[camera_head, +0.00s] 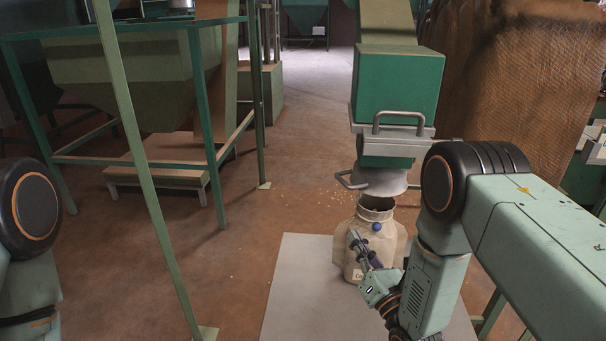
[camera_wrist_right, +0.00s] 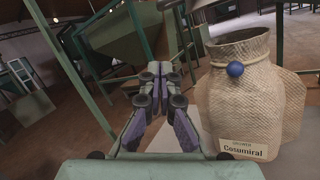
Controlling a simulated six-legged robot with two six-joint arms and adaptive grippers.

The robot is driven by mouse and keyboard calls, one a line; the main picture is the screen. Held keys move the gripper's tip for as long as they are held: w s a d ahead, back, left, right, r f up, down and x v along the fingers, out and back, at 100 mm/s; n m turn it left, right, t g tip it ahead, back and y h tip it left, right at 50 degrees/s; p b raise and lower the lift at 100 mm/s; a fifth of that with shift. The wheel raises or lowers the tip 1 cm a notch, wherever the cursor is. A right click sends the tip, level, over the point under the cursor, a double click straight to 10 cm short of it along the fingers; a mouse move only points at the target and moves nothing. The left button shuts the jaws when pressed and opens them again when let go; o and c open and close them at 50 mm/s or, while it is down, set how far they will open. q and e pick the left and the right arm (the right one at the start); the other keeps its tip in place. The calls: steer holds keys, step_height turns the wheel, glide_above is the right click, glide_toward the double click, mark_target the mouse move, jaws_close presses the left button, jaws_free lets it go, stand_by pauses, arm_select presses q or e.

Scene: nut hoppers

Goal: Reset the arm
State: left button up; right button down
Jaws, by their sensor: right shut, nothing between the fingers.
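My right gripper (camera_head: 356,243) is in front of a woven beige sack (camera_head: 350,262), at its left side in the head view. In the right wrist view the gripper (camera_wrist_right: 158,75) is shut with nothing between its fingers. The sack (camera_wrist_right: 240,105) stands to the right of the fingers there, with a blue ball on its neck and a label reading "Cosumiral". I cannot tell whether the fingers touch it. My left arm shows at the left edge of the head view, but its gripper is out of view.
The sack stands upright on a grey platform (camera_head: 290,285) under the spout of a green hopper (camera_head: 398,85) with metal handles. A green frame (camera_head: 200,100) with a hopper stands at left. Open floor lies between.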

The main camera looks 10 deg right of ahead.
steer(key=s+f+m+g+h, duration=0.1)
steer(key=s+f+m+g, duration=0.45)
steer(key=f+m, duration=0.4)
steer(key=s+f+m+g+h, duration=0.2)
steer(key=s+f+m+g, duration=0.4)
steer(key=m, duration=0.6)
steer(key=s+d+f+m+g+h+p, duration=0.1)
steer(key=s+m+g, duration=0.7)
steer(key=s, duration=1.8)
steer(key=m+p, duration=0.1)
steer(key=m, duration=0.3)
steer(key=shift+s+m+g, duration=0.35)
steer(key=shift+s, duration=0.05)
